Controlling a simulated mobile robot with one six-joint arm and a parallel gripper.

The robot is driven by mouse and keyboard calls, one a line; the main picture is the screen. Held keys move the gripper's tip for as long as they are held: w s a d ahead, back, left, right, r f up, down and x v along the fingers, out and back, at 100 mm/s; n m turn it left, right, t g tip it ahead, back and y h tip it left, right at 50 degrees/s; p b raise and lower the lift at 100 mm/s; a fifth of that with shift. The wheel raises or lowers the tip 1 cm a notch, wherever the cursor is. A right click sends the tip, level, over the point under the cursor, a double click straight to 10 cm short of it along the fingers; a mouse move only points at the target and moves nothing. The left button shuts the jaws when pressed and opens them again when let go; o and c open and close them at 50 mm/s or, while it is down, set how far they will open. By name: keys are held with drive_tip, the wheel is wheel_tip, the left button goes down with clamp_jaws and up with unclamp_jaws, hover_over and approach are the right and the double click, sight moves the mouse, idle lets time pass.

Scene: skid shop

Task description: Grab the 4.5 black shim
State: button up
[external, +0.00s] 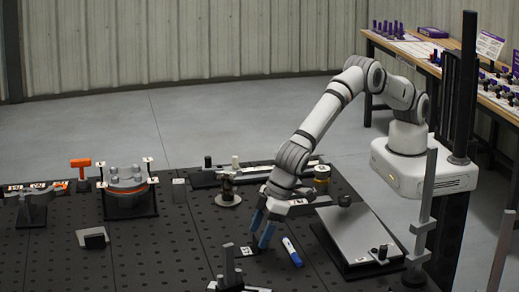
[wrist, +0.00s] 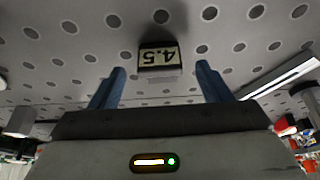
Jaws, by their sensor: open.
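The 4.5 black shim (wrist: 160,58) is a small dark block with a pale label reading 4.5, upside down in the wrist view. It lies on the perforated dark table, ahead of and between my two blue fingertips. My gripper (wrist: 160,70) is open, with a finger on either side of the shim's line and clear gaps to both. In the external view my gripper (external: 259,240) points down, low over the table. A small black and white piece (external: 246,251) beside the fingertips looks like the shim.
A blue and white marker (external: 292,252) lies just right of my gripper. A dark bracket (external: 230,272) stands in front, and a grey plate on a stand (external: 365,240) is to the right. A round dark part on a disc (external: 228,192) stands behind left.

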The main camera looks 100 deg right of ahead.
drive_tip(key=shift+w+f, duration=0.15)
drive_tip(key=shift+f, duration=0.3)
drive_tip(key=shift+c, duration=0.5)
drive_tip(key=c, duration=1)
